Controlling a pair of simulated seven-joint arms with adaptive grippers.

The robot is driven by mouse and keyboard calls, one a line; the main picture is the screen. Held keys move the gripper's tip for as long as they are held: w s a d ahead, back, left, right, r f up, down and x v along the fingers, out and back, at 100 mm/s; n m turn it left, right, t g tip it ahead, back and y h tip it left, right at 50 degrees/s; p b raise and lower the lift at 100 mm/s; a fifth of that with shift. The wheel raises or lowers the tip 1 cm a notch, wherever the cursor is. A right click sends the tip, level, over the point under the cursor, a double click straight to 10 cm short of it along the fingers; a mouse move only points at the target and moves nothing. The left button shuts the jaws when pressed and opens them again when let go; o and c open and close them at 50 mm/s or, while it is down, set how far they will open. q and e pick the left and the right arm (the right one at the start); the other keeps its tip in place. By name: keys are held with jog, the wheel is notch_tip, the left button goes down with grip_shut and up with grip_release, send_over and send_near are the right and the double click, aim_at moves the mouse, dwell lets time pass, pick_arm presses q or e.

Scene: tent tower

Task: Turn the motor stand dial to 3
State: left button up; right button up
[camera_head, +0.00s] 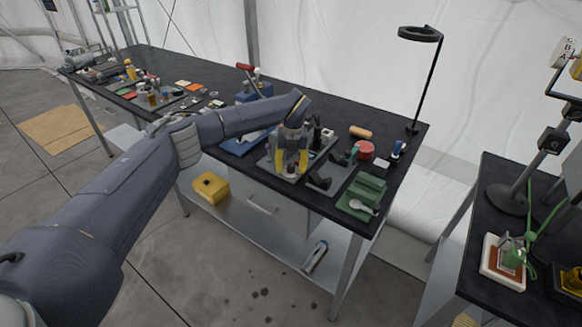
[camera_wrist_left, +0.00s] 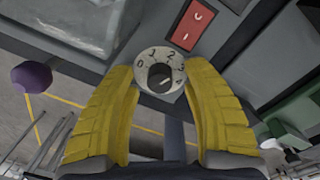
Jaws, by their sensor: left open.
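The motor stand dial (camera_wrist_left: 160,74) is a pale round plate with numbers around a dark knob (camera_wrist_left: 160,77). I cannot clearly tell which number the knob points at. My left gripper (camera_head: 291,170) has yellow fingers and points down at the motor stand on the workbench. In the left wrist view my left gripper (camera_wrist_left: 165,120) is open, with one finger on each side of the dial. I cannot tell whether the fingers touch the knob. The motor stand (camera_head: 283,173) is partly hidden by my arm and fingers. My right gripper is not in view.
A red rocker switch (camera_wrist_left: 190,25) sits beside the dial. A purple knob (camera_wrist_left: 32,77) shows at the left. A lamp (camera_head: 420,34) rises at the back right.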

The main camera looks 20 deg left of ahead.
pick_arm(q)
grip_shut()
dwell(0.3)
jog(key=m, duration=0.4)
jog(key=shift+m, duration=0.3)
grip_release()
dwell(0.4)
